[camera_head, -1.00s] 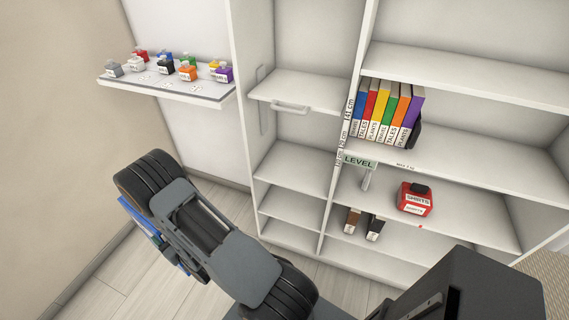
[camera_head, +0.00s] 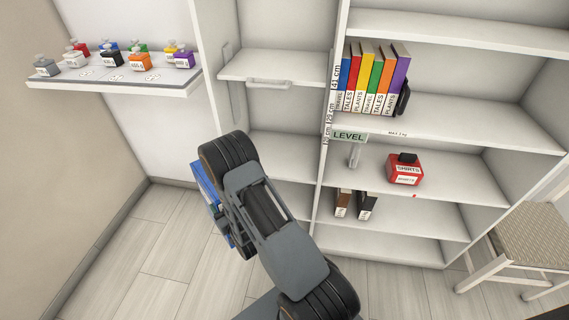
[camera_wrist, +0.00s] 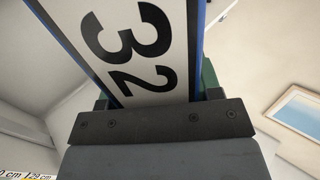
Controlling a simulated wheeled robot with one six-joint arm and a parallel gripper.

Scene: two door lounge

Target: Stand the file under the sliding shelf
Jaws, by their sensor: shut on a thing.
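The file (camera_head: 203,187) is blue, partly hidden behind my arm in the head view. In the wrist view the file (camera_wrist: 135,45) shows a white face with a large black "32" and blue edges. My gripper (camera_wrist: 154,98) is shut on it. The sliding shelf (camera_head: 285,66) is a white board with a front handle (camera_head: 269,84), in the left bay of the white shelf unit. A fixed shelf lies below it, partly behind my arm. The file is in front of this bay, left of its lower part in the picture.
A chair (camera_head: 528,240) stands at right. Floor at left is clear.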

